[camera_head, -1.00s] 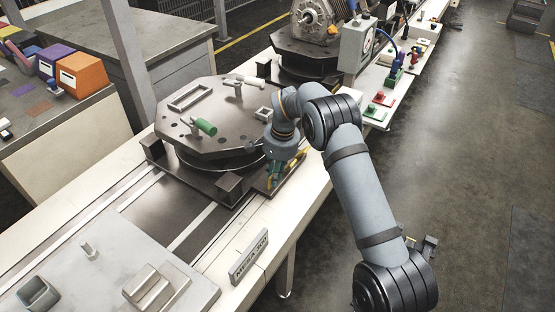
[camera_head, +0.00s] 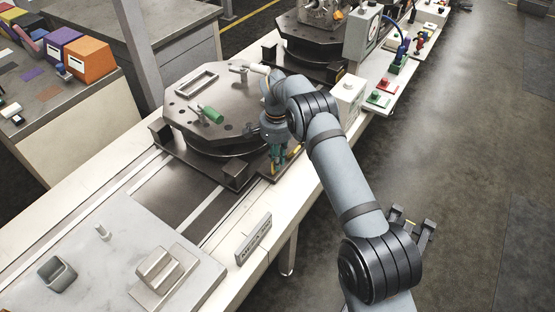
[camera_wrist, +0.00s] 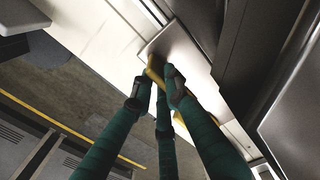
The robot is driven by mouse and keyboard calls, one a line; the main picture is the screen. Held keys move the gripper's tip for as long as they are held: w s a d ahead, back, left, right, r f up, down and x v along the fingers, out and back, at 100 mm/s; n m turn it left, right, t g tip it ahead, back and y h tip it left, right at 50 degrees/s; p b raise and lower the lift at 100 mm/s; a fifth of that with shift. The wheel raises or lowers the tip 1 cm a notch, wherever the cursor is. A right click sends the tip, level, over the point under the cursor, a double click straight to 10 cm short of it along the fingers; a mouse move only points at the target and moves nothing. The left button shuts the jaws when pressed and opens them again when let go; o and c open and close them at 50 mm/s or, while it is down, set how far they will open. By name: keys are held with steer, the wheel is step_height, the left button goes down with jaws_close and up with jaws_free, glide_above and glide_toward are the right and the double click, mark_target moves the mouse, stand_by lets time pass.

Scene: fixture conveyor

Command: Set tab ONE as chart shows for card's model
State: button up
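My gripper (camera_head: 276,166) points down at the near right corner of the pallet under the octagonal fixture plate (camera_head: 228,92). Its green fingers (camera_wrist: 158,100) fill the middle of the wrist view, with dark tips close together and a small gap between them. A yellow piece (camera_wrist: 153,70) lies at the fingertips; I cannot tell whether they grip it or only stand beside it. Some yellow also shows beside the gripper in the head view (camera_head: 295,152). A grey placard (camera_head: 253,240) stands on the conveyor edge, its lettering too small to read surely. No tab label or chart is legible.
The plate carries a green-handled clamp (camera_head: 211,115) and a rectangular frame (camera_head: 197,80). The right floor is open.

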steer(key=o, duration=0.5)
steer(key=shift+c, duration=0.2)
step_height(320, 180, up, 12)
stand_by(0.4)
steer(key=shift+a, duration=0.1)
step_height(320, 180, down, 12)
steer(key=shift+r, duration=0.1)
steer(key=shift+f+b, duration=0.2)
steer(key=shift+b, duration=0.2)
